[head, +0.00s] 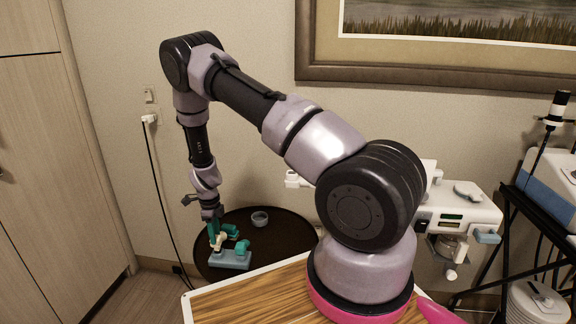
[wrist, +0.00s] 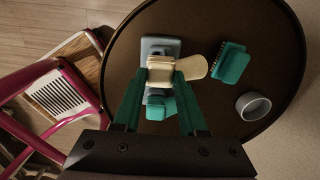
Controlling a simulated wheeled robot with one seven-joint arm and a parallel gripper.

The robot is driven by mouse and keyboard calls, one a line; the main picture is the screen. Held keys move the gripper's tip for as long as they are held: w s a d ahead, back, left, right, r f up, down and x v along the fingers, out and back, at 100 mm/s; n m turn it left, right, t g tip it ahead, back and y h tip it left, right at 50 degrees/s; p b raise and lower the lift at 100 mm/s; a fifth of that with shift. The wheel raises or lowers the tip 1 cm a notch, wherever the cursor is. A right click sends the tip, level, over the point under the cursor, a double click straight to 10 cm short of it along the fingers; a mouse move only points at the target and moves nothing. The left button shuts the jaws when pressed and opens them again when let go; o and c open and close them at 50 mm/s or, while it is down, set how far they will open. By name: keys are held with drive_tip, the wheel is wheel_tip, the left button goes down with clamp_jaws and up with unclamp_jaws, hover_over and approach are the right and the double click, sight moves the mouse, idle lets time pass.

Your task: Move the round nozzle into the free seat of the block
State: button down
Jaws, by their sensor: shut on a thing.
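The grey-blue block (head: 230,261) lies on the dark round table; it also shows in the wrist view (wrist: 160,44). A teal nozzle (head: 243,247) stands at one end of the block. My gripper (wrist: 163,76) has teal fingers and is shut on a cream nozzle (wrist: 194,66) over the block's other part. The nozzle's broad rounded end points right in the wrist view. It also shows in the head view (head: 221,240). The nozzle and fingers hide the free seat. I cannot tell whether the nozzle touches the block or sits in the seat.
A teal brush (wrist: 232,64) lies right of the block in the wrist view. A small grey cup (wrist: 253,105) stands near the edge of the round table (head: 290,235). A wood-topped surface (head: 260,295) is in front. The table's far side is mostly clear.

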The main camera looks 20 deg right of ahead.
drive_tip(key=shift+f, duration=1.3)
idle(0.4)
drive_tip(key=shift+c, duration=1.9)
unclamp_jaws()
drive_tip(key=shift+r, duration=0.15)
drive_tip(key=shift+r, duration=3.85)
wheel_tip(320, 180, up, 11)
